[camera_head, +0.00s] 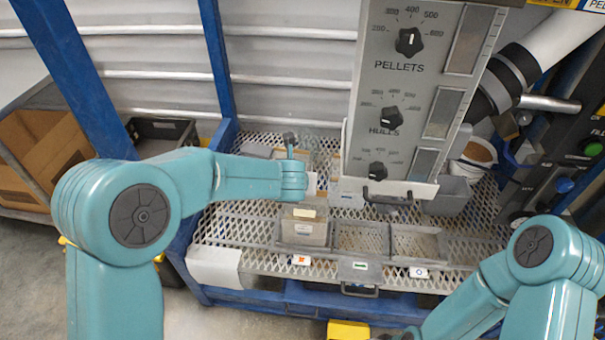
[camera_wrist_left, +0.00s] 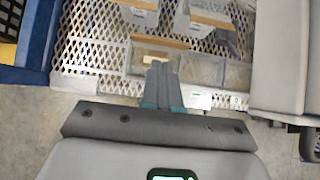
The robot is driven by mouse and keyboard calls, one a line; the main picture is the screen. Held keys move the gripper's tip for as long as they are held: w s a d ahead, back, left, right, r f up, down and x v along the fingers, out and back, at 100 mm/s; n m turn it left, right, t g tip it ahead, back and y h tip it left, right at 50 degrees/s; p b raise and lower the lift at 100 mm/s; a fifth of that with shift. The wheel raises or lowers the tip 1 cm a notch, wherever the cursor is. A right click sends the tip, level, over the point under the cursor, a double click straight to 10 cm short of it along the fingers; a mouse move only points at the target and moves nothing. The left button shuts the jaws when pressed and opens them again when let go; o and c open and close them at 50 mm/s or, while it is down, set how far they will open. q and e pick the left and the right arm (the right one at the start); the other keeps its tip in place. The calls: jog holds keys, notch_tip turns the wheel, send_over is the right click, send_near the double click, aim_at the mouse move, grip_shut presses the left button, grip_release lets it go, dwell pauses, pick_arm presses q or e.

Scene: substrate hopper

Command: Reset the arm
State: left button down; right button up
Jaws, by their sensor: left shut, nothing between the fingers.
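My left arm reaches in from the left in the head view, its teal wrist (camera_head: 293,180) above the left part of the mesh shelf. In the left wrist view my left gripper (camera_wrist_left: 160,68) is shut, its two grey fingers together with nothing between them. In that view the fingertips overlap a clear bin (camera_wrist_left: 138,60) at the shelf's front; I cannot tell the height above it. In the head view the fingers are not clear. My right arm (camera_head: 505,285) is folded at the lower right of the head view, and its fingers are not visible.
A mesh shelf (camera_head: 230,228) holds several bins, including a clear bin (camera_head: 303,230) at the front. A grey hopper panel (camera_head: 395,125) with dials marked PELLETS and HULLS stands right of the left wrist. Blue posts (camera_head: 216,60) rise at the left. Cardboard boxes (camera_head: 30,140) sit far left.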

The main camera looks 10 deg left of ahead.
pick_arm(q)
jog(key=s+a+f+g+y, duration=0.1)
jog(key=s+a+f+g, duration=0.3)
jog(key=a+f, duration=0.75)
jog(key=s+f+m, duration=0.9)
jog(key=s+f, duration=0.1)
jog(key=s, duration=0.1)
jog(key=s+d+f+m+g+h, duration=0.1)
jog(key=s+d+m+g+h, duration=0.1)
jog(key=s+m, duration=0.6)
jog(key=s+d+f+m+g+h, duration=0.1)
jog(key=s+d+m+h, duration=0.2)
jog(key=m, duration=1.3)
jog(key=shift+s+d+f+m+g, duration=0.4)
jog(key=shift+s+d, duration=0.8)
jog(key=shift+s, duration=1.6)
